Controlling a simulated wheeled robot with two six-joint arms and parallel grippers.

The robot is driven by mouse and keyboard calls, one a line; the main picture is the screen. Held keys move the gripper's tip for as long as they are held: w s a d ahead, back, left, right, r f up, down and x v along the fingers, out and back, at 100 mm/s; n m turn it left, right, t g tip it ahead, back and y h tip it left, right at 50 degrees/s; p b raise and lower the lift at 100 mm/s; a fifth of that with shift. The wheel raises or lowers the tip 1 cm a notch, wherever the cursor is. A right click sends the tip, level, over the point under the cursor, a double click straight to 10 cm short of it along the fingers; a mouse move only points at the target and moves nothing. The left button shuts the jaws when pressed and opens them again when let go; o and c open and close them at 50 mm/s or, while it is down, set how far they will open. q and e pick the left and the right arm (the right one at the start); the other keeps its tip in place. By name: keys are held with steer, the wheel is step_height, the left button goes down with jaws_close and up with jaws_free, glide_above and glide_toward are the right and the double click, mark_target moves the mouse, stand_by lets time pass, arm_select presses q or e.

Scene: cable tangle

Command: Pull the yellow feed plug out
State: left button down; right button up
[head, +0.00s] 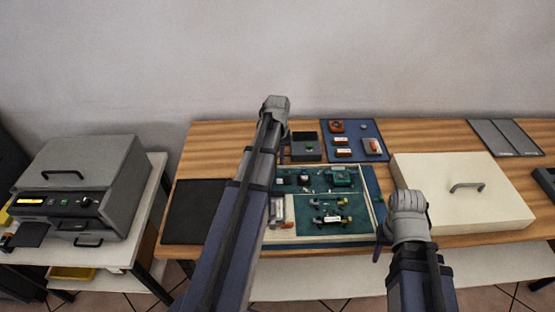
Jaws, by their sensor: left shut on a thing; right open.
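A green circuit board (309,207) lies in a shallow light-framed tray in the middle of the table. Small yellow parts (318,220) show on its lower half, beside a white-labelled part. I cannot tell which of them is the yellow feed plug. My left gripper (284,154) reaches down near the board's upper left side. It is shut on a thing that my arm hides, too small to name. My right gripper (380,248) is open and empty by the tray's lower right corner, apart from the board parts.
A blue mat (375,155) with several small parts lies behind the tray. A cream box with a handle (470,220) stands at right, a dark mat (180,225) at left. A grey machine (85,175) stands on a side table. Grey panels (503,137) lie at back right.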

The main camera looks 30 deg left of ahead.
stand_by(0.5)
arm_select(q)
steer(key=shift+w+a, duration=0.55)
steer(key=shift+w, duration=0.35)
steer(key=c, duration=0.8)
jaws_free()
steer(key=shift+s, duration=0.1)
steer(key=shift+r, duration=0.15)
step_height(320, 180, up, 8)
steer(key=p, duration=0.7)
steer(key=shift+f+p, duration=0.2)
steer(key=shift+p, duration=0.2)
